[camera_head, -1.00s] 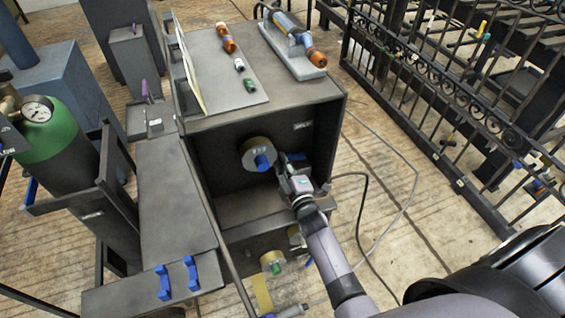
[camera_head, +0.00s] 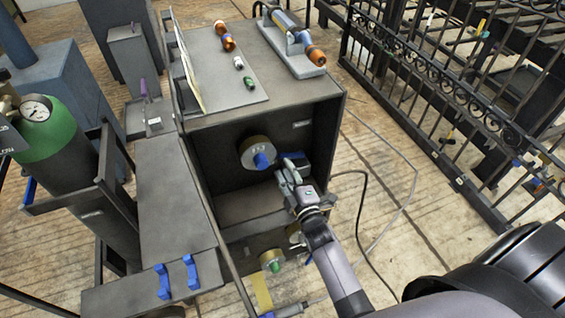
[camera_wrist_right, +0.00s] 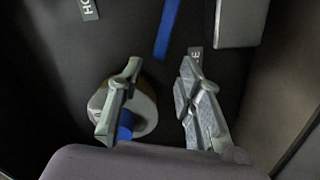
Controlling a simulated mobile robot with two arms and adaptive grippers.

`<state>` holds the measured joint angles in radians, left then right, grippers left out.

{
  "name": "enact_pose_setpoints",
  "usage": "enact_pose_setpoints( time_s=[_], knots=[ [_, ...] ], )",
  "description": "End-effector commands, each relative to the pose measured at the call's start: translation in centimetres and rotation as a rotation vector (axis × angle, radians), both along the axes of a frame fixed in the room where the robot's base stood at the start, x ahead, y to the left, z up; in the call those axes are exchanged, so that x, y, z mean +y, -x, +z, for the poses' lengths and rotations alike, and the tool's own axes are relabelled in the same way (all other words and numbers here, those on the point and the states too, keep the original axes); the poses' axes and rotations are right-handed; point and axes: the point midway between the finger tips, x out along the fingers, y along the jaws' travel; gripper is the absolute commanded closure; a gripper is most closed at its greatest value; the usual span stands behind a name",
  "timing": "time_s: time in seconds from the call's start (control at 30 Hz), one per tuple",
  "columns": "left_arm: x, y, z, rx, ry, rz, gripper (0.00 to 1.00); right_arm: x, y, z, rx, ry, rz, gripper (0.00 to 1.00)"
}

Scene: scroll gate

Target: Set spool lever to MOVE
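The spool lever seems to be the blue bar (camera_wrist_right: 167,30) in the right wrist view, between a label reading "HO" (camera_wrist_right: 88,10) and one ending in "E" (camera_wrist_right: 195,55), both cut off or partly hidden. In the head view a blue piece (camera_head: 292,155) shows just beyond the right gripper. A brass-coloured round spool (camera_head: 254,151) with a blue centre sits on the cabinet's back wall, left of the gripper. My right gripper (camera_wrist_right: 160,68) is open, fingers apart, with the bar's lower end beyond the gap; I see no contact. The left gripper is out of view.
The dark open cabinet (camera_head: 345,110) surrounds the right gripper, its side wall close on the right. A grey block (camera_wrist_right: 240,22) is near the bar. A green cylinder (camera_head: 58,140) stands at left. Two blue brackets (camera_head: 190,272) sit on a shelf. An iron gate stands at right.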

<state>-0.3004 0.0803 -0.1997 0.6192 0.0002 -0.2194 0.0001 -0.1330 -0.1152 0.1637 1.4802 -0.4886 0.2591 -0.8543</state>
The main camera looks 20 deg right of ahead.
Motion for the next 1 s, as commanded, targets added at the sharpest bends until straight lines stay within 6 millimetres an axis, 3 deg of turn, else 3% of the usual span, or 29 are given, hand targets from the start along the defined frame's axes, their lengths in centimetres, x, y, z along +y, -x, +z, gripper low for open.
enact_pose_setpoints(
  time_s=[0.2,0.4,1.0],
  knots=[
    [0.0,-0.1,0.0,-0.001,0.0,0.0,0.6,0.3,4.8,-0.1,0.003,0.0,-0.001,0.67],
    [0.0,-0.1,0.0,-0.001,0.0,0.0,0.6,0.4,7.3,-0.1,0.002,0.0,0.0,0.67],
    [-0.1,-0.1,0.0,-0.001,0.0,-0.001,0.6,0.5,7.9,0.0,0.0,0.0,0.0,0.67]
  ],
)
